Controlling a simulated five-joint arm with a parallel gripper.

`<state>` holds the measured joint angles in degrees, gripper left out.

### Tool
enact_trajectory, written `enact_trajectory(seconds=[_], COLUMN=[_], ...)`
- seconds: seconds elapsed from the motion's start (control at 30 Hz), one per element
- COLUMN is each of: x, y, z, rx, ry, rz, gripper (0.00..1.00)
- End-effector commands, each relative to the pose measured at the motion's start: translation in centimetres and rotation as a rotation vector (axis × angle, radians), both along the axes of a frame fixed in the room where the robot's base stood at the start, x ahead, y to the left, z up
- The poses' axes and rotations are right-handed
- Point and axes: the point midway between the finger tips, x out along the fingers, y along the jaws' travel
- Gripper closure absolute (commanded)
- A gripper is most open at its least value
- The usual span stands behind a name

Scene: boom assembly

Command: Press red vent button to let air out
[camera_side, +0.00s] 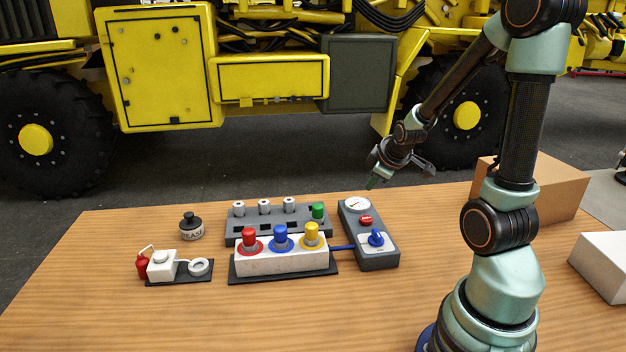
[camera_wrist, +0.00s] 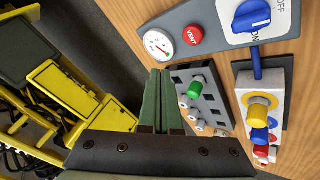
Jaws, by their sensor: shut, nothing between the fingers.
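The red vent button (camera_side: 366,220) sits on the grey control box (camera_side: 380,257), between a round gauge (camera_side: 356,204) and a blue knob (camera_side: 375,238). In the wrist view the button (camera_wrist: 193,36) reads "VENT", with the gauge (camera_wrist: 158,44) to its left and the blue knob (camera_wrist: 251,16) to its right. My gripper (camera_side: 371,184) is shut and empty, above and behind the box's gauge end. In the wrist view its green fingertips (camera_wrist: 161,74) lie together, below the gauge and button in the picture, apart from the button.
A grey rack (camera_side: 277,221) with a green piece (camera_side: 318,211) and several white-topped pieces stands left of the box. A white block (camera_side: 281,258) carries red, blue and yellow caps. A black weight (camera_side: 190,226) and small pump set (camera_side: 170,266) lie farther left. Cardboard (camera_side: 550,190) stands right.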

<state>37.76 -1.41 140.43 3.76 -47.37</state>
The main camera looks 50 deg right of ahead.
Motion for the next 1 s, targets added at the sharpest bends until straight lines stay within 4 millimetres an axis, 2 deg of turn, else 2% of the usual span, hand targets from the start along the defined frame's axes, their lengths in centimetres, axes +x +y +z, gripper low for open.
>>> enact_trajectory(seconds=[0.2,0.43,0.63,1.0], x=[-0.1,-0.1,0.0,0.0], y=[0.1,0.1,0.0,0.0], z=[-3.2,-5.6,-6.5,-6.6], rx=[0.004,0.002,0.001,0.000], ry=[0.006,0.003,0.001,0.000], rz=[0.000,0.000,0.000,0.000], gripper=[1.00,1.00,1.00,1.00])
